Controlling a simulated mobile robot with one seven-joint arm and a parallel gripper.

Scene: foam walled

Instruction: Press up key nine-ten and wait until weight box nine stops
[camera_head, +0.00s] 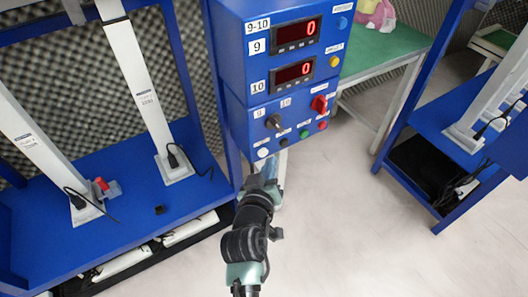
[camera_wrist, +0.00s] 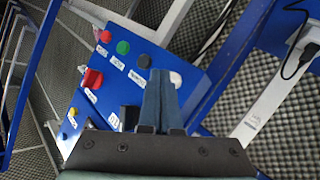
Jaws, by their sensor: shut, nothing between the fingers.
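The blue control panel (camera_head: 290,90) is labelled 9-10, with displays nine (camera_head: 297,32) and ten (camera_head: 294,73) both reading 0. Its lower row has a white button (camera_head: 263,152), black button (camera_head: 283,142), green button (camera_head: 304,134) and red button (camera_head: 323,125). Their small labels are unreadable, so I cannot tell which is the up key. My gripper (camera_head: 270,166) is shut and empty, just below the white and black buttons. I cannot identify weight box nine.
A dark knob (camera_head: 272,121) and red switch (camera_head: 319,103) sit above the buttons. A blue frame with white columns (camera_head: 140,85) stands left, another blue frame (camera_head: 440,120) right. A green table (camera_head: 385,45) is behind. The floor (camera_head: 340,220) in front is clear.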

